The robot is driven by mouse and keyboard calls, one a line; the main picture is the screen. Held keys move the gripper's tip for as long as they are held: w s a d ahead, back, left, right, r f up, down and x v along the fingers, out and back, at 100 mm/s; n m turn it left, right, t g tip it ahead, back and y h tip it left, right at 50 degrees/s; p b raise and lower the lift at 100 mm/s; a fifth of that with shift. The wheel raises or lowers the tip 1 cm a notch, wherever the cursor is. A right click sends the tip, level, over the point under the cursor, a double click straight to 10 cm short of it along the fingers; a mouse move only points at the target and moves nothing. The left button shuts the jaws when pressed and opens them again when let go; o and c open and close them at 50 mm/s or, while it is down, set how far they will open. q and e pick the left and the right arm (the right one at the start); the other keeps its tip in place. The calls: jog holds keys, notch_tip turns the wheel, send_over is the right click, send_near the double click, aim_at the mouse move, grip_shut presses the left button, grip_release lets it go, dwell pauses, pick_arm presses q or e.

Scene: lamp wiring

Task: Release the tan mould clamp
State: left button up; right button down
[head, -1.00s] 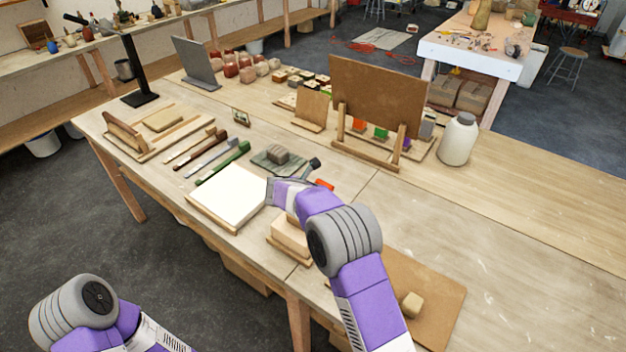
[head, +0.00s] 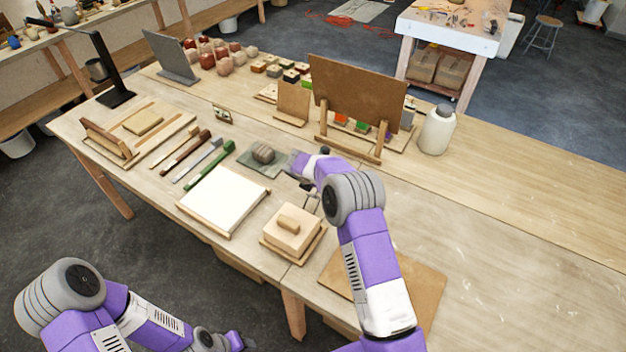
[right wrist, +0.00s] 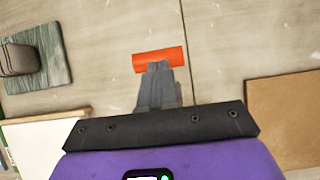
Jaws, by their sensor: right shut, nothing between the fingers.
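A tan block-shaped mould (head: 285,239) with a rounded bar on top sits on a wooden base near the table's front edge in the head view. An orange bar (right wrist: 176,58) lies just ahead of my right fingertips in the right wrist view; I cannot tell whether they touch it. It is hidden in the head view. My right gripper (right wrist: 158,67) is shut and empty, pointing down; in the head view its tip (head: 308,188) is behind the mould, partly hidden by my wrist. My left gripper (head: 238,341) is low in front of the table; its fingers are unclear.
A white slab (head: 222,200) lies left of the mould. A grey lump (head: 263,153) rests on a green mat (head: 236,157). A brown board (head: 425,290) is to the right, partly under my arm. An upright panel (head: 360,100) stands behind. The right tabletop is clear.

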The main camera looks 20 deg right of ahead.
aim_at(313, 196)
jog(key=shift+d+f, duration=0.1)
jog(key=shift+d, duration=0.2)
jog(key=shift+w, duration=0.1)
dwell(0.3)
jog(key=v, duration=0.2)
jog(key=p+v, duration=0.1)
jog(key=v, duration=0.2)
jog(key=shift+s+a+f, duration=0.2)
jog(key=shift+a+f, duration=0.05)
jog(key=shift+a, duration=0.1)
jog(key=w+d+r+v, duration=0.1)
jog(key=v, duration=0.7)
jog(key=shift+s+r, duration=0.15)
jog(key=shift+r, duration=0.05)
